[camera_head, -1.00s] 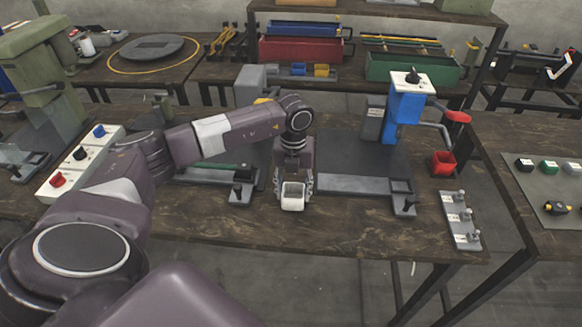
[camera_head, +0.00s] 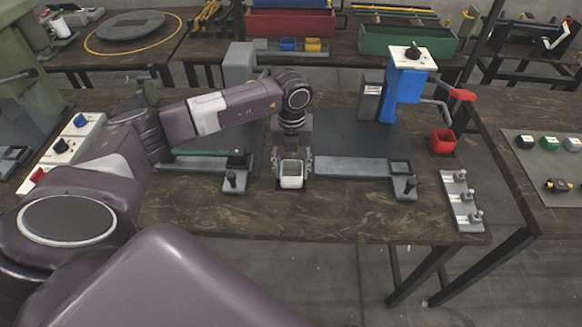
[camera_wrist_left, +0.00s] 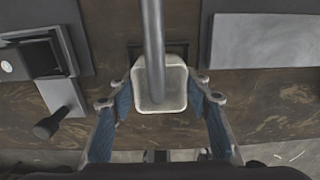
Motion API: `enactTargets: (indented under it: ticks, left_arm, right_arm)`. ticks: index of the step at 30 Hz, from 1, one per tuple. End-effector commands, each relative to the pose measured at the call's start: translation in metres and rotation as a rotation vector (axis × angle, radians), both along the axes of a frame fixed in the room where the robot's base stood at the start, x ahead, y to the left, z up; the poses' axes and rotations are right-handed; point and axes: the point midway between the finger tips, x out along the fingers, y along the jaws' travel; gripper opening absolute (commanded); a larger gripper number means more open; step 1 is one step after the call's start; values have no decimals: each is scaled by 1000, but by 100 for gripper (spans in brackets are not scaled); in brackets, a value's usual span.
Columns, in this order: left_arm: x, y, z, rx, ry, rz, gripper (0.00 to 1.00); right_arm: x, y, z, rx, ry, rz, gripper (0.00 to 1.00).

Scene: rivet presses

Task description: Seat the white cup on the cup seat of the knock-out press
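The white cup (camera_head: 291,174) is held between the fingers of my left gripper (camera_head: 292,168), in front of the dark base plates. In the left wrist view the cup (camera_wrist_left: 159,88) sits between the two blue-padded fingers, and a grey rod (camera_wrist_left: 153,45) crosses in front of it. I cannot tell whether the cup touches anything below. To the right stands a blue press (camera_head: 403,98) with a red-tipped lever. To the left, a grey press (camera_head: 238,64) is partly hidden by my left arm. I cannot tell which is the knock-out press. My right gripper is not in view.
A clamp with a knob (camera_head: 235,181) lies left. A red bin (camera_head: 443,141) and a grey strip with knobs (camera_head: 461,199) stand at right. The front of the table is clear.

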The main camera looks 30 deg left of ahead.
Motion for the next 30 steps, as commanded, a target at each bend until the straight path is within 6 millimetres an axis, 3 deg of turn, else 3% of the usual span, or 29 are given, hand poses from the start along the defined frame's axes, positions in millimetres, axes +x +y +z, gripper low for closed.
enactTargets:
  ticks: [5, 14, 21, 30]
  left_arm:
    - [0, 0, 0, 1, 1, 0, 62]
    - [0, 0, 2, 1, -1, -1, 62]
    - [-1, 0, 34, 1, -5, -1, 62]
    - [-4, 0, 75, 1, -1, 0, 62]
  right_arm:
    - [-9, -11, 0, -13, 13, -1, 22]
    - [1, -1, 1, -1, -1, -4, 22]
    - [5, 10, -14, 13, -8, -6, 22]
    - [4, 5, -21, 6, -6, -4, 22]
